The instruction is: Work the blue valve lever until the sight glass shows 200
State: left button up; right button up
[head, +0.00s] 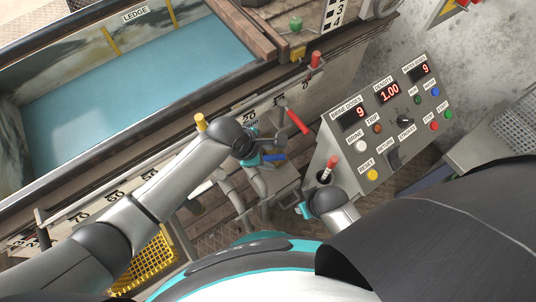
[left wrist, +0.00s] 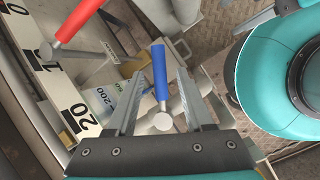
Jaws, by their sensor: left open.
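The blue valve lever (left wrist: 160,72) stands between the spread fingers of my left gripper (left wrist: 162,86) in the left wrist view. Gaps show on both sides, so the fingers do not appear closed on it. In the head view my left gripper (head: 272,147) partly covers the blue lever (head: 273,158). A scale plate marked 200 (left wrist: 108,96) shows left of the lever in the left wrist view; I cannot read a level there. My right gripper (head: 306,209) is near the console's lower left, mostly hidden, and its fingers cannot be made out.
A red lever (head: 298,121) stands close by, above and right of my left gripper. A control console (head: 378,150) with red displays, buttons and a red-topped joystick (head: 329,163) is at the right. A tank of blue liquid (head: 140,90) fills the upper left.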

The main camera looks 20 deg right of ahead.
pick_arm(q)
jog(key=shift+f, duration=0.1)
jog(key=shift+c, duration=0.3)
grip_shut()
dwell(1.2)
